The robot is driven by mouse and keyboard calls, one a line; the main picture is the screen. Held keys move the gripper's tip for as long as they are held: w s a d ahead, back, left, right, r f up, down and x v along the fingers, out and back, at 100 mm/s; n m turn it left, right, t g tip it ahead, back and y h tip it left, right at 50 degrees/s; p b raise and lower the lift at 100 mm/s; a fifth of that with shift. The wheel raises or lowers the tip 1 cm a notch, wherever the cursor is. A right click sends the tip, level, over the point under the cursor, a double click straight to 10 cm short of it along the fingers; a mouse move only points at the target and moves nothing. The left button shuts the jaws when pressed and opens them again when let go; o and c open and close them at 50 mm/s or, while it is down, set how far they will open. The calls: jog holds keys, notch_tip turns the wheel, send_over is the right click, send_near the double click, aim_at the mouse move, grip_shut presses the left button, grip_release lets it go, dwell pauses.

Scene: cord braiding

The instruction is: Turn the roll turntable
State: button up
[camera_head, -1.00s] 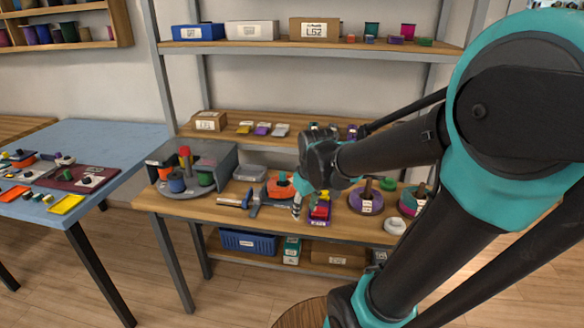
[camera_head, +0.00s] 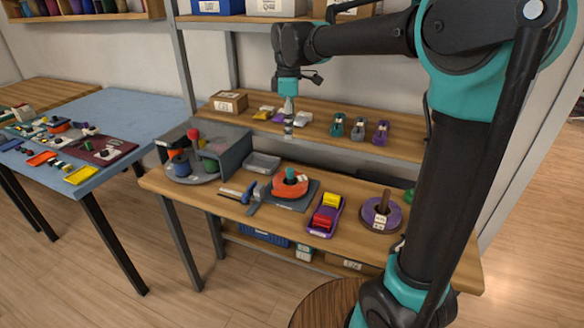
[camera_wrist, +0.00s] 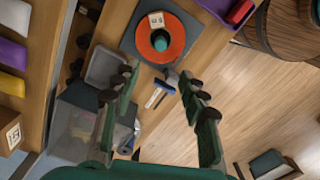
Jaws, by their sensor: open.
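A round grey turntable (camera_head: 195,177) stands at the left end of the wooden workbench, partly inside a dark grey open-fronted housing (camera_head: 232,146). Red, blue and green rolls stand on it. In the wrist view, the housing (camera_wrist: 75,120) is at the lower left, partly behind my left finger, and the turntable is mostly hidden. My gripper (camera_head: 289,130) is raised, to the right of the housing and well above the bench, pointing down. In the wrist view my gripper (camera_wrist: 155,85) has its fingers spread wide with nothing between them.
An orange roll (camera_head: 291,184) on a dark plate, a grey tray (camera_head: 262,162), a purple bin (camera_head: 323,218) and a purple roll (camera_head: 381,214) share the bench. A shelf (camera_head: 310,142) with small items runs behind. A blue table (camera_head: 120,125) stands left.

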aim_at(290, 169)
notch_tip(290, 169, down, 15)
jog(key=shift+f, duration=0.2)
jog(key=shift+c, duration=0.2)
grip_shut()
